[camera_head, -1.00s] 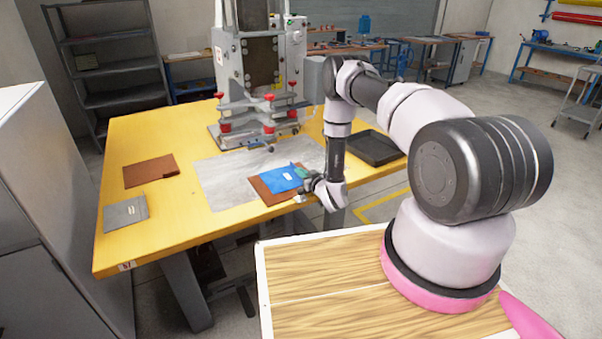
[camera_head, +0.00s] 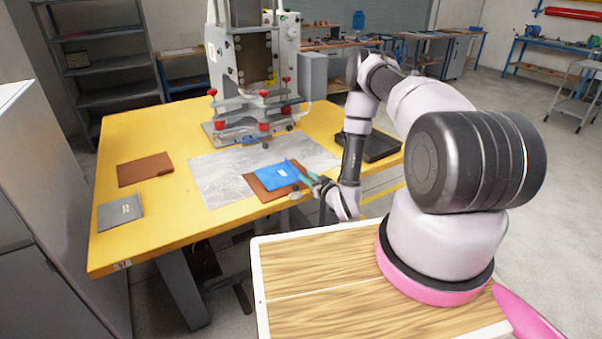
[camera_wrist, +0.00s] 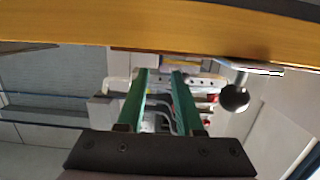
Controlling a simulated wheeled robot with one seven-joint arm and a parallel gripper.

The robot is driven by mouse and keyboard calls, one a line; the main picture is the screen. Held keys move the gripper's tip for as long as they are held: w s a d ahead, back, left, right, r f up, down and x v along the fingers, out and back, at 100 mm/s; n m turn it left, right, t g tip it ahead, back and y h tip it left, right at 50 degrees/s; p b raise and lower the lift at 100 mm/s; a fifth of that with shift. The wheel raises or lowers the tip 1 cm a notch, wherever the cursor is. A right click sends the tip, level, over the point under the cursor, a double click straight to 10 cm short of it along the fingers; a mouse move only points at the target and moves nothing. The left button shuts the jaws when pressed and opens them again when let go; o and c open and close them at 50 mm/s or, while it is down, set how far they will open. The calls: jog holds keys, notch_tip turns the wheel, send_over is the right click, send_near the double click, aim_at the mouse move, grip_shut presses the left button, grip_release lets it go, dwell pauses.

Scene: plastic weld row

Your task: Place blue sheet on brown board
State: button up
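The blue sheet (camera_head: 275,175) lies flat on the brown board (camera_head: 262,193), whose edges show around it. The board rests on the grey mat (camera_head: 215,180) on the yellow table. My gripper (camera_head: 296,170) is at the right side of the board, its green fingers close to the sheet's right edge. I cannot tell from the head view whether they touch the board. In the wrist view my gripper (camera_wrist: 160,74) has its two fingers apart, with no sheet between them. The sheet and board are not seen in the wrist view.
The press (camera_head: 255,75) with red knobs stands behind the mat. A second brown board (camera_head: 143,170) and a grey sheet (camera_head: 120,212) lie at the left. A black tray (camera_head: 375,147) lies at the right.

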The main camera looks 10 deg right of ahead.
jog(key=shift+v, duration=1.35)
jog(key=w+d+r+m+g+h, duration=0.15)
jog(key=w+r, duration=0.25)
jog(key=r, duration=0.4)
jog(key=w+d+r+h, duration=0.1)
jog(key=w+d+r, duration=0.2)
jog(key=r, duration=0.5)
jog(key=w+d+r+m+g+h, duration=0.15)
jog(key=w+r, duration=0.25)
jog(key=r, duration=0.5)
jog(key=s+d+r+m+h, duration=0.1)
jog(key=s+r, duration=0.3)
jog(key=r, duration=0.7)
jog(key=s+r+m+g, duration=0.2)
jog(key=s+r+g, duration=0.1)
jog(key=s+r, duration=1.2)
jog(key=s+a+r+m+g+y, duration=0.1)
jog(key=s+a, duration=0.1)
jog(key=s, duration=0.8)
jog(key=s+a+r+g+y, duration=0.1)
jog(key=s+a+r, duration=0.1)
jog(key=s, duration=0.9)
jog(key=shift+a+m, duration=0.4)
jog(key=shift+a, duration=0.05)
